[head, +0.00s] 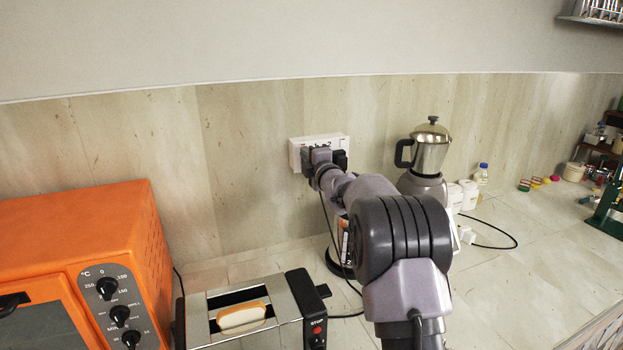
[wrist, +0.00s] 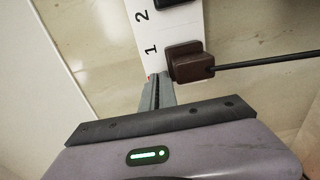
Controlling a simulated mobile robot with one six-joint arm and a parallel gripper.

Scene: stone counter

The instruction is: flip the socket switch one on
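The white socket panel (head: 335,139) is on the tiled wall behind the counter. In the wrist view the panel (wrist: 138,33) shows the printed numbers 1 and 2. A dark brown plug (wrist: 187,62) with a black cable sits beside the number 1. My gripper (wrist: 156,82) has its two grey fingers together, with only a thin slit between them and nothing seen held. Its tips are at the panel's end near the number 1, touching or very close. Switch one is mostly hidden by the fingertips; a small reddish spot shows there. In the head view my gripper (head: 318,155) covers part of the panel.
An orange oven (head: 100,215) and a toaster (head: 250,310) with bread stand at the left front. A metal-jug blender (head: 431,155) and white jars (head: 467,193) stand right of the panel. Black cables lie on the counter.

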